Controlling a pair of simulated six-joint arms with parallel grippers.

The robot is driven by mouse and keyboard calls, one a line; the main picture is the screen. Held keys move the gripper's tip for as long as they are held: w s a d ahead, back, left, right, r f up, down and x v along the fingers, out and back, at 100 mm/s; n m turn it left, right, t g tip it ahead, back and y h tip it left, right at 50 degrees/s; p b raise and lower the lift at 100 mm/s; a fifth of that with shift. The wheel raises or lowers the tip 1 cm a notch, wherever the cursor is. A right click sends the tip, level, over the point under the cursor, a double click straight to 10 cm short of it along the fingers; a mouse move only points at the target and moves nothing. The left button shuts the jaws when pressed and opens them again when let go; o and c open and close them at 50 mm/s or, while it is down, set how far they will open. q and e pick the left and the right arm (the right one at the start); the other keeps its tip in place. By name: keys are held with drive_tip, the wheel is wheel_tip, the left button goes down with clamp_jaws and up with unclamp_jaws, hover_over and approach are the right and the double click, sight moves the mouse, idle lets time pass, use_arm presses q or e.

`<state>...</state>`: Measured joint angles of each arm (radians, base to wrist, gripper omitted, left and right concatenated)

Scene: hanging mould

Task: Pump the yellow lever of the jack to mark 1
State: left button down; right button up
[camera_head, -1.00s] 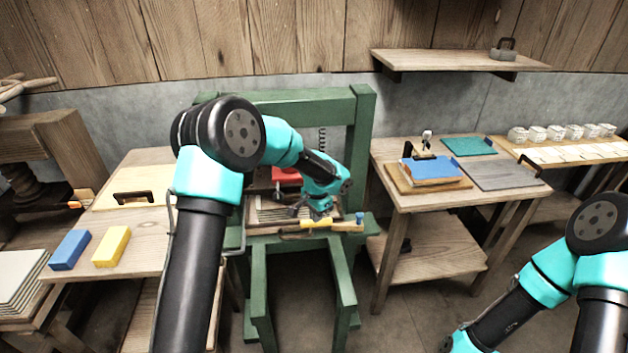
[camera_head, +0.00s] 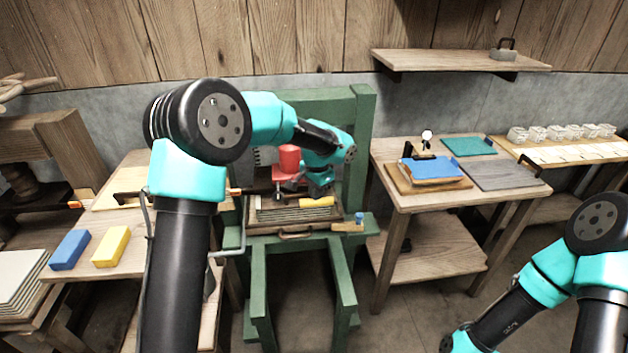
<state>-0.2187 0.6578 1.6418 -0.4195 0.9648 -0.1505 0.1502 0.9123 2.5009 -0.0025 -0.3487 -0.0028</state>
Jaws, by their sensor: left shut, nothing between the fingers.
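The red jack (camera_head: 289,160) stands inside the green press frame (camera_head: 360,140), partly hidden by my left arm. Its yellow lever (camera_head: 316,202) sticks out toward the front right, over the layered stack in the press. My left gripper (camera_head: 319,190) is shut and empty, just above the yellow lever. I cannot tell whether it touches the lever. No mark 1 is readable. My right arm is at the lower right, and its gripper is out of view.
A right table (camera_head: 385,150) holds a blue book (camera_head: 432,167), a small round gauge (camera_head: 427,136) and flat sheets. A blue block (camera_head: 69,250) and a yellow block (camera_head: 111,246) lie on the left table. My left arm covers part of the frame.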

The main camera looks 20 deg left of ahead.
use_arm(q)
wheel_tip(320, 180, up, 4)
drive_tip(key=shift+r, duration=0.1)
idle(0.4)
idle(3.2)
drive_tip(key=shift+f, duration=7.45)
wheel_tip(320, 180, up, 15)
drive_tip(key=shift+f, duration=0.1)
drive_tip(key=shift+f, duration=0.15)
